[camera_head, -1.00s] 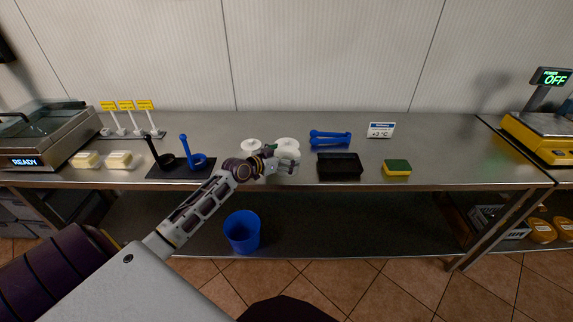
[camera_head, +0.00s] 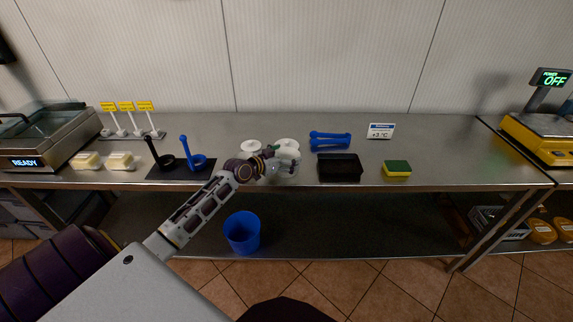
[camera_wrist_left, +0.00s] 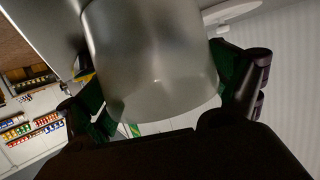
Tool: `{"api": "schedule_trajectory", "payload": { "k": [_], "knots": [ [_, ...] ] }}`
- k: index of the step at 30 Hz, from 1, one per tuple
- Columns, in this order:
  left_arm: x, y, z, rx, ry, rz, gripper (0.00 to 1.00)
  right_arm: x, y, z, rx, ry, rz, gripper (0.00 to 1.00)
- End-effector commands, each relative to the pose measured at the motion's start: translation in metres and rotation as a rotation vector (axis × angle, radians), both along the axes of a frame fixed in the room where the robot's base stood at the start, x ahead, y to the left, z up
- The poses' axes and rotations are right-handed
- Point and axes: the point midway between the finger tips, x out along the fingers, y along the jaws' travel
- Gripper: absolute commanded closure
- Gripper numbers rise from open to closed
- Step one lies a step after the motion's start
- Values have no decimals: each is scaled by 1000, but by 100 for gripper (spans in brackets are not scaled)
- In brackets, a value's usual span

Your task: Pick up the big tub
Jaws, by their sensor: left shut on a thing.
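Two white tubs stand on the steel counter. The bigger tub (camera_head: 288,144) is on the right, partly hidden behind my left gripper (camera_head: 285,162). The smaller tub (camera_head: 250,146) stands just left of it. In the left wrist view a large grey-white tub (camera_wrist_left: 150,60) fills the space between the green-padded fingers of my left gripper (camera_wrist_left: 165,88), which is shut on its sides. A white rim or lid edge shows at the upper right there. I cannot tell whether the tub is clear of the counter. My right gripper is not in view.
Blue and black ladles rest on a dark mat (camera_head: 180,172) at left. A blue bin (camera_head: 242,232) stands below.

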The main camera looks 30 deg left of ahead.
Motion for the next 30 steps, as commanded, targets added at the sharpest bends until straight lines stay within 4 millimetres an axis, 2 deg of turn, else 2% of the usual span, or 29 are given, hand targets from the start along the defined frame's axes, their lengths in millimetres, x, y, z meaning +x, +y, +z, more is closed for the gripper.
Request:
{"api": "schedule_trajectory", "payload": {
  "k": [5,11,24,30],
  "knots": [
    [0,0,1,1,0,0,21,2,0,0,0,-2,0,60],
    [0,0,13,2,-3,-1,21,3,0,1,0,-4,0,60],
    [1,0,74,2,-4,-2,21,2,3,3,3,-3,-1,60],
    [1,0,95,1,-2,-2,21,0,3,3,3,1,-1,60]
  ]
}}
